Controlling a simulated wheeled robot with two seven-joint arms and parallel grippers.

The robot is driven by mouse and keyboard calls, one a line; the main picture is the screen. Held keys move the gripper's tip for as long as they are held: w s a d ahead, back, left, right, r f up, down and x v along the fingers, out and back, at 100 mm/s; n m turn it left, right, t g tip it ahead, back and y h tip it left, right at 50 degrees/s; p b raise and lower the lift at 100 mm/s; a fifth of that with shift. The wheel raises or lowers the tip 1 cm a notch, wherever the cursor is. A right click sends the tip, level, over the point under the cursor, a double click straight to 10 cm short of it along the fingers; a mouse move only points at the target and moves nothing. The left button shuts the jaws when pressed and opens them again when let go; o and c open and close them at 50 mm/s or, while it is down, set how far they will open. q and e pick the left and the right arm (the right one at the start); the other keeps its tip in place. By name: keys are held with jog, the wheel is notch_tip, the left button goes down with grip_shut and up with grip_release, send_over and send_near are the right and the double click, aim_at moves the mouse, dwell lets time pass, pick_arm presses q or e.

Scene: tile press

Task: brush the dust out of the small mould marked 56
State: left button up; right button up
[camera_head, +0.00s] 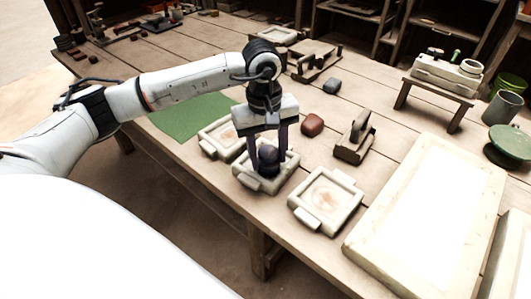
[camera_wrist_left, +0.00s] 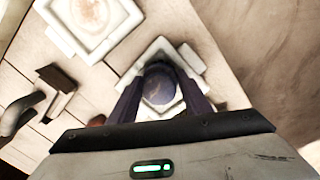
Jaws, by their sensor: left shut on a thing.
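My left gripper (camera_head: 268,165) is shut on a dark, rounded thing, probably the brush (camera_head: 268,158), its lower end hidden. It holds it over or in the middle small mould (camera_head: 245,181), a pale square tray with side lugs; I cannot tell if they touch. In the left wrist view the dark round thing (camera_wrist_left: 159,88) sits between the fingers, with the pale mould (camera_wrist_left: 192,57) around it. Another small mould (camera_head: 300,200) lies to the right with a brownish dusty patch inside. A third mould (camera_head: 207,142) lies to the left, partly behind my gripper. No number is readable. My right gripper is not in view.
A large pale slab (camera_head: 432,195) fills the right front. A dark wooden tool (camera_head: 352,150), a red-brown lump (camera_head: 312,124) and a grey lump (camera_head: 332,86) lie behind the moulds. A green mat (camera_head: 190,118) lies left. A low stand (camera_head: 437,92) is at back right.

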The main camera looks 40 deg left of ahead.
pick_arm(q)
jog(key=shift+w+a+b, duration=0.45)
jog(key=shift+w+a, duration=0.4)
jog(key=shift+a, duration=0.1)
notch_tip(320, 180, up, 8)
jog(key=p, duration=0.5)
jog(key=shift+d, duration=0.1)
dwell(0.4)
